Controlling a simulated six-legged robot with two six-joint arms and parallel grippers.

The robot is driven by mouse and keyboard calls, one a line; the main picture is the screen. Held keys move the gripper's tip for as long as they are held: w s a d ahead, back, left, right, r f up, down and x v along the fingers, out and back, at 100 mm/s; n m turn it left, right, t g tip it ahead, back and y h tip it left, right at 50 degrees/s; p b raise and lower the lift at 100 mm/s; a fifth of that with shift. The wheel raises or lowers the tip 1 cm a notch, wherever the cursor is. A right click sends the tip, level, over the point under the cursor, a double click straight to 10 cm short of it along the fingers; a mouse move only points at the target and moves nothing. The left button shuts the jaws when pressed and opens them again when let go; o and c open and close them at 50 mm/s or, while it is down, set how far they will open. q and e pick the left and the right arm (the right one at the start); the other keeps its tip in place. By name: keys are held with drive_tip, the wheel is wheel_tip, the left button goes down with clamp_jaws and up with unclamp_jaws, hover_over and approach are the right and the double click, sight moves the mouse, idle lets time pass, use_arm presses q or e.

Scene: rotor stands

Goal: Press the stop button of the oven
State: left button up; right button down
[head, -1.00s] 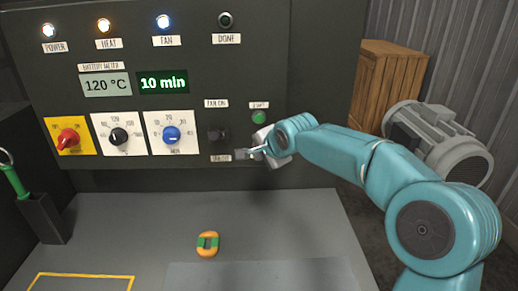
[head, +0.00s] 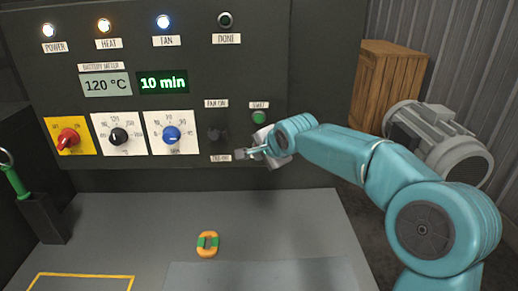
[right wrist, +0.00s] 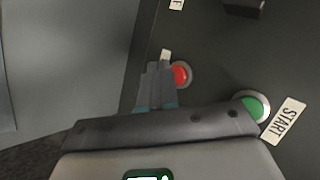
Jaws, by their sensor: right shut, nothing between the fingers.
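The oven's control panel (head: 180,100) is dark and upright. The red stop button (right wrist: 181,74) shows in the right wrist view, just right of my right gripper's fingertips (right wrist: 157,68). In the head view my right gripper (head: 243,154) is at the lower right of the panel and hides the stop button. Its fingers are together with nothing between them. I cannot tell whether they touch the panel or the button. My left gripper is not in view.
A green START button (head: 259,117) is just above my right gripper. A black fan switch (head: 217,135) is to its left. Several dials (head: 171,135) sit further left. An orange and green ring-shaped object (head: 207,243) lies on the grey surface below. A motor (head: 440,140) stands at right.

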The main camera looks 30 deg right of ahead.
drive_tip(key=shift+w+d, duration=0.1)
drive_tip(key=shift+w+d, duration=0.15)
drive_tip(key=shift+w, duration=0.1)
idle(0.3)
drive_tip(key=shift+w+d+p, duration=0.2)
drive_tip(key=shift+w+p, duration=0.15)
drive_tip(key=shift+p, duration=0.05)
idle(0.5)
drive_tip(key=shift+s+a+b, duration=0.45)
drive_tip(key=shift+s+b, duration=0.25)
drive_tip(key=shift+b, duration=0.25)
